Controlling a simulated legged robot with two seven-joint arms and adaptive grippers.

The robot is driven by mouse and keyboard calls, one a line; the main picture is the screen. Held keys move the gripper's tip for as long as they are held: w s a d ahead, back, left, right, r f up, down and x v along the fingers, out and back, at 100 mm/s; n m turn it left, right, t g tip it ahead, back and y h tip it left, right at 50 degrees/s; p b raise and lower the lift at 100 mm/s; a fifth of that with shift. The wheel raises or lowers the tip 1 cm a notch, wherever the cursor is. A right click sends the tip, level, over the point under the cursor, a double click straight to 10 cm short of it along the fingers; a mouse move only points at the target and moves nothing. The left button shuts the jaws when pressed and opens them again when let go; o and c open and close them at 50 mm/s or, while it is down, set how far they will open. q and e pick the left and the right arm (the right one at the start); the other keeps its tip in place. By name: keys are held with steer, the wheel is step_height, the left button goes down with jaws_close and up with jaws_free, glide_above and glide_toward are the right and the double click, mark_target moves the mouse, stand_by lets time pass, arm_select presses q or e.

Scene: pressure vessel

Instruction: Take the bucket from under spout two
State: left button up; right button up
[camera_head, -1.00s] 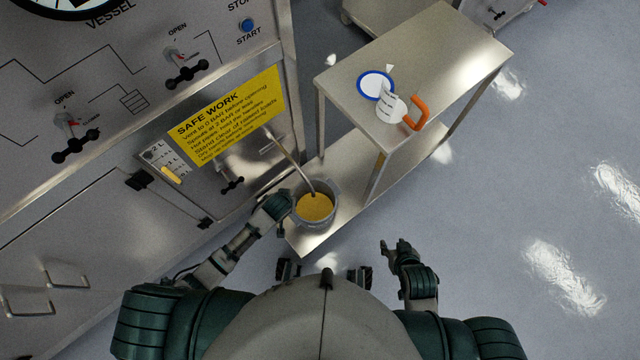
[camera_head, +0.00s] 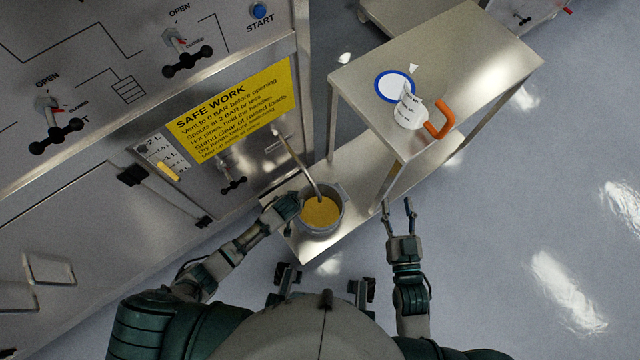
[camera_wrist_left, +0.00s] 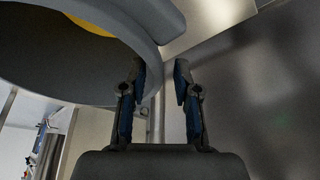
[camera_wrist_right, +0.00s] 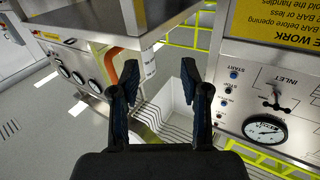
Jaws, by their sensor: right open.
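A grey bucket (camera_head: 340,224) with yellow contents (camera_head: 320,212) stands on the low shelf of a metal cart. A thin metal spout pipe (camera_head: 300,163) slants from the vessel panel down over the bucket's mouth. My left gripper (camera_head: 292,205) is at the bucket's left side; its fingers are hard to make out there. In the left wrist view, its fingers (camera_wrist_left: 158,85) are apart, with the bucket's rim (camera_wrist_left: 125,45) close by the left finger; I cannot tell whether they touch. My right gripper (camera_head: 398,204) is open and empty, right of the bucket beside the shelf.
The cart's upper table (camera_head: 455,75) rises behind and right of the bucket, with a cart leg (camera_head: 389,187) close by. The vessel panel (camera_head: 75,200) borders the left. Open floor (camera_head: 500,240) lies right.

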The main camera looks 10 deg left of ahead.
arm_select(q)
steer(key=b+x, duration=0.2)
steer(key=x, duration=0.1)
steer(key=b+x, duration=0.1)
steer(key=x, duration=0.1)
steer(key=shift+s+d+f, duration=0.1)
steer(key=shift+s+d, duration=0.1)
steer(key=shift+d, duration=0.05)
arm_select(e)
step_height(320, 180, up, 7)
steer(key=s+t+y, duration=0.1)
steer(key=s+t, duration=0.1)
steer(key=t, duration=0.4)
steer(key=shift+m, duration=0.3)
arm_select(q)
jaws_close()
arm_select(e)
steer(key=shift+w+f, duration=0.1)
steer(key=shift+f, duration=0.1)
